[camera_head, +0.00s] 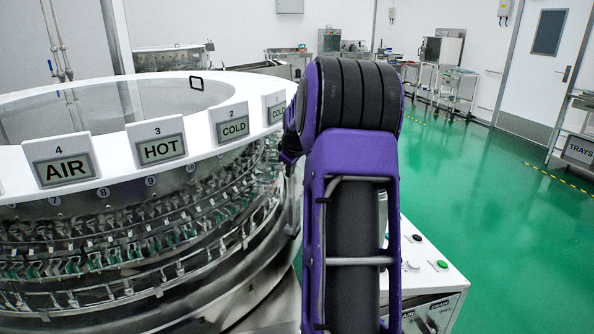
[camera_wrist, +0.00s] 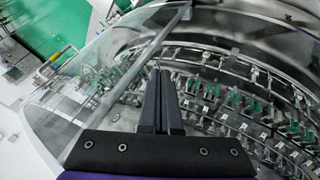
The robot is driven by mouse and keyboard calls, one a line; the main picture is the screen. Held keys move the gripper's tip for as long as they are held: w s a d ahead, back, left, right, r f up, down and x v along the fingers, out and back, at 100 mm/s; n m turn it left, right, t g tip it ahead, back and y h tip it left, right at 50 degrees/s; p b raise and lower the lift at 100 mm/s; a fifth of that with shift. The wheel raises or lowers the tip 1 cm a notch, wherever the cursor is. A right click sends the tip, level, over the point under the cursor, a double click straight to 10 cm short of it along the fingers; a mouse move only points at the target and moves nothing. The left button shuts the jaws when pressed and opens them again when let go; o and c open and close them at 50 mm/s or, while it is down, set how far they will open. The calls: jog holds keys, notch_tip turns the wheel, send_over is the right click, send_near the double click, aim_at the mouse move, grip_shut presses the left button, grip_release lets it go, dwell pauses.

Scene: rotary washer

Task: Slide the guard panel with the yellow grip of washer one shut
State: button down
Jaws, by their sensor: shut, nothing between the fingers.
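The round washer (camera_head: 60,200) fills the left of the head view, with a white rim and rings of metal clips below it. In the wrist view a clear curved guard panel (camera_wrist: 95,65) stands at the left, with a grey straight edge bar (camera_wrist: 172,28) running diagonally. My gripper (camera_wrist: 157,72) is shut and empty, its dark fingers pointing toward the clip rings (camera_wrist: 225,95), close to the bar. I cannot tell whether they touch it. My arm hides part of the washer's right side in the head view.
Signs on the rim read AIR (camera_head: 68,168), HOT (camera_head: 161,149) and COLD (camera_head: 234,129). A white control box (camera_head: 425,265) with buttons stands right of my arm. The green floor (camera_head: 480,190) at the right is clear, with a TRAYS rack (camera_head: 580,150) at the far right.

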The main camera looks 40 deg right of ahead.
jog(key=v, duration=1)
jog(key=shift+s+a, duration=0.2)
jog(key=shift+a, duration=0.1)
